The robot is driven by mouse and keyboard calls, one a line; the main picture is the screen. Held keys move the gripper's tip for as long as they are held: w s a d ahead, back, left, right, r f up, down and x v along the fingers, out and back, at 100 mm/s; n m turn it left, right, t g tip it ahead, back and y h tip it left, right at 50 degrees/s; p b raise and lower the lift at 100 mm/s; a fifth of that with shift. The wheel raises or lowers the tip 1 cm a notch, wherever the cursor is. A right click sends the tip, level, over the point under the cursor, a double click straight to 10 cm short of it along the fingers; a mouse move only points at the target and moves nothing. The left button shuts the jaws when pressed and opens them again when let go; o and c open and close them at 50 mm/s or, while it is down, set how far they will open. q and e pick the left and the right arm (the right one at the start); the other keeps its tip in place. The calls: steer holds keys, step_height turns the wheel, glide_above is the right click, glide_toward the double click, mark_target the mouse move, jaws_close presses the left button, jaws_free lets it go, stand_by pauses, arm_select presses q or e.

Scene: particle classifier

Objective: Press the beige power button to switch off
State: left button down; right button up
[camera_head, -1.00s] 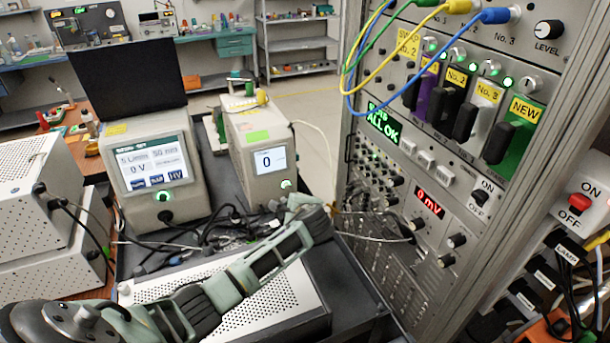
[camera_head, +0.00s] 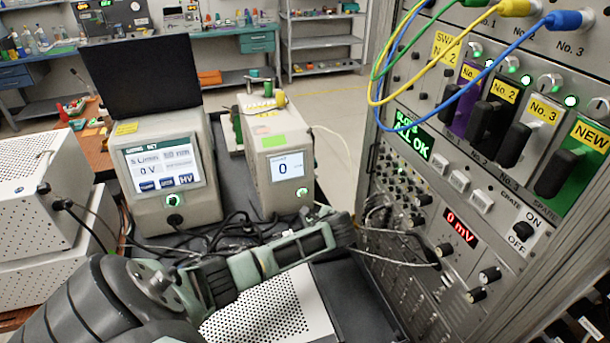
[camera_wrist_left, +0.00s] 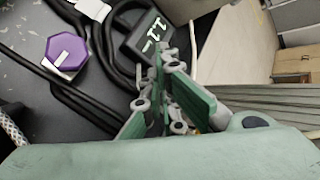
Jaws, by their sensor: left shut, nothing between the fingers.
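Two beige instruments stand side by side in the head view. The left one (camera_head: 203,180) has a screen reading 0 V and a round green-lit power button (camera_head: 174,200) below it. The right one (camera_head: 262,175) has a small screen reading 0 and a green-lit button (camera_head: 302,192) low on its front. I cannot tell which button the task means. My left gripper (camera_head: 340,229) is shut and empty, in front of and below the right instrument, apart from both buttons. In the wrist view its green-padded fingers (camera_wrist_left: 166,102) show, with neither button visible. My right gripper is not in view.
A tall rack (camera_head: 408,240) with switches, knobs and cables stands close to the right of my gripper. Dark cables (camera_head: 235,228) lie before the instruments. A perforated white box (camera_head: 270,308) lies below my arm. The wrist view shows a purple hexagonal piece (camera_wrist_left: 66,50).

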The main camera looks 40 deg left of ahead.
mark_target(303, 194)
arm_select(q)
steer(key=shift+w+a+f+b, duration=0.1)
steer(key=shift+w+a+b, duration=0.2)
steer(key=shift+a+b, duration=0.25)
steer(key=w+a+b, duration=0.1)
steer(key=a+b, duration=0.1)
steer(key=a, duration=0.1)
steer(key=w+a+b, duration=0.1)
steer(key=a, duration=0.1)
steer(key=shift+w+b, duration=0.35)
steer(key=shift+b, duration=0.05)
steer(key=shift+w+a, duration=0.4)
steer(key=shift+a, duration=0.45)
steer(key=shift+a, duration=0.1)
steer(key=shift+w+a, duration=0.2)
steer(key=shift+a, duration=0.1)
stand_by(0.4)
